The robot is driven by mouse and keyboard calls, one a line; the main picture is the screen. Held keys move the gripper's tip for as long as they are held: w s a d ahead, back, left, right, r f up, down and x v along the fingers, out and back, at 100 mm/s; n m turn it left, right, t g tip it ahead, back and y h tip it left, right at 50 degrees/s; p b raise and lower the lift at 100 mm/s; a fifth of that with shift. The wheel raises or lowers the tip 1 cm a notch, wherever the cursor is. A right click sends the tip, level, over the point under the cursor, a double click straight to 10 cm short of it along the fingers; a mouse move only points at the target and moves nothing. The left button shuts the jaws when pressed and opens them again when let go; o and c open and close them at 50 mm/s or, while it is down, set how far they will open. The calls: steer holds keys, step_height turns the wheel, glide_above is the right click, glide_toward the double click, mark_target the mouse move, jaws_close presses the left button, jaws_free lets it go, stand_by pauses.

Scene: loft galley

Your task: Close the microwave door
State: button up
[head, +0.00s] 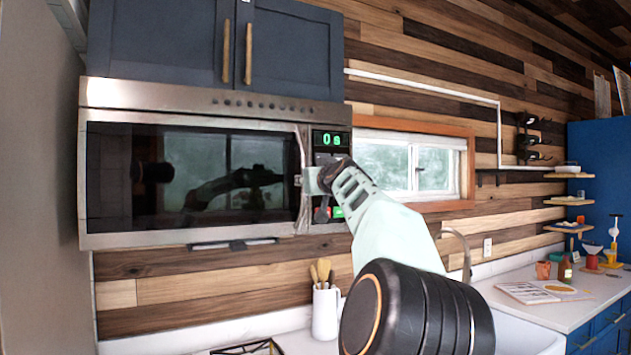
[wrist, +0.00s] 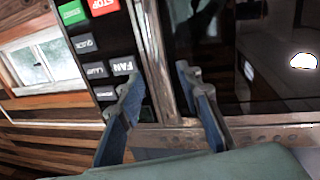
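The microwave (head: 190,93) hangs under dark cabinets, with its wide dark glass door (head: 120,190) at the left of its keypad. The door looks flush or nearly so in the head view; I cannot tell if a small gap remains. My gripper (head: 314,181) is at the door's right edge, by the handle (head: 301,150). In the wrist view my gripper (wrist: 162,85) is open, its two fingers apart on either side of the metal handle (wrist: 158,50). The left finger is over the keypad (wrist: 95,45), the right over the dark glass. Contact with the handle is unclear.
A white utensil crock (head: 326,312) stands on the counter below. A window (head: 410,165) is right of the microwave. The right counter (head: 560,313) holds a book, a bottle and other small items. Blue cabinets (head: 285,45) are directly above.

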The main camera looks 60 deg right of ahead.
steer(key=shift+v, duration=2.6)
steer(key=shift+w, duration=0.1)
